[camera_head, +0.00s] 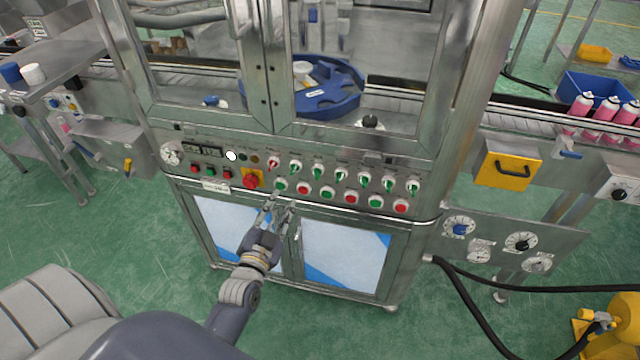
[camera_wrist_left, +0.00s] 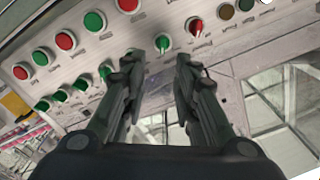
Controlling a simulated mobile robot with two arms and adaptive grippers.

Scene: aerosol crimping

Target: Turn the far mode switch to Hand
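The machine's control panel has a row of rotary switches. A red-handled switch (camera_head: 273,163) is at its left end, with several green-handled switches to its right, the last one (camera_head: 413,188) at the far right. Their labels are too small to read, so I cannot tell which is the far mode switch. My left gripper (camera_head: 279,204) is just in front of the panel, below the left end of the row. In the left wrist view its fingers (camera_wrist_left: 157,64) are apart and empty. Beyond them are the red switch (camera_wrist_left: 195,25) and a green switch (camera_wrist_left: 162,43). My right gripper is out of view.
Red and green push buttons (camera_head: 327,193) line up below the switches. A red emergency-stop knob (camera_head: 250,181) is left of the gripper. A side panel (camera_head: 555,232) with dials and knobs and a yellow box (camera_head: 503,171) are on the right.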

